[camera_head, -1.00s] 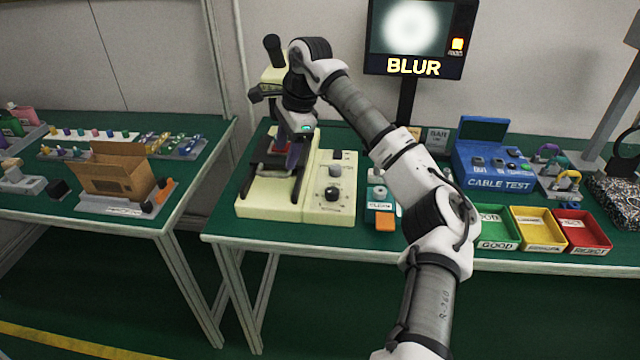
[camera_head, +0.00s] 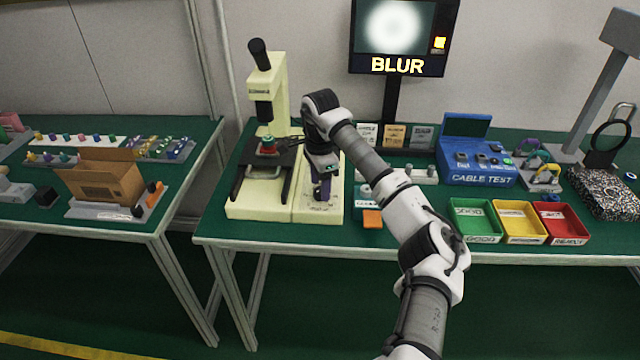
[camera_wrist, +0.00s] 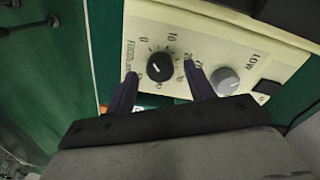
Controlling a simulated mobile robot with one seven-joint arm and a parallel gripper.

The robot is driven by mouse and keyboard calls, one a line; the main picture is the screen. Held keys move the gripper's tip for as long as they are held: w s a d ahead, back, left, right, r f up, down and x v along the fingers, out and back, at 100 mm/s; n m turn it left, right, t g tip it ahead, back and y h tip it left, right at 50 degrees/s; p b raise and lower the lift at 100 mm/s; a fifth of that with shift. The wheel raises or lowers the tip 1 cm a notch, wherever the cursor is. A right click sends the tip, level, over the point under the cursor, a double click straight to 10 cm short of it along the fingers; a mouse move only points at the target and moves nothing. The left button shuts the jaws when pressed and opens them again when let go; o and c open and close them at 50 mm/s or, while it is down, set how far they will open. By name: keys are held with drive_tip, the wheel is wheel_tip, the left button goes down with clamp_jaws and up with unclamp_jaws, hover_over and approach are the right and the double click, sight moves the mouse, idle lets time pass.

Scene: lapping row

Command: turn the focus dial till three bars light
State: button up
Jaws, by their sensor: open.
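The focus dial (camera_wrist: 160,67) is a round black knob with a white mark, on a cream panel printed with a number scale. My gripper (camera_wrist: 161,69) is open, with one dark finger on each side of the dial and gaps showing. I cannot tell whether the fingertips are down at the dial's height. In the head view my gripper (camera_head: 322,194) points down over the panel of the cream microscope (camera_head: 282,85) and hides the dial. The monitor (camera_head: 403,35) shows a fuzzy white disc, the word BLUR and a small amber light at right; separate bars are too small to count.
A grey knob (camera_wrist: 226,81) marked LOW sits right of the dial, near my right finger. The microscope stage (camera_head: 252,158) is left of my gripper. Green (camera_head: 474,222), yellow and red trays and a blue cable tester (camera_head: 477,165) stand to the right.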

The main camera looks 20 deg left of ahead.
drive_tip(key=shift+f, duration=0.7)
drive_tip(key=c, duration=1)
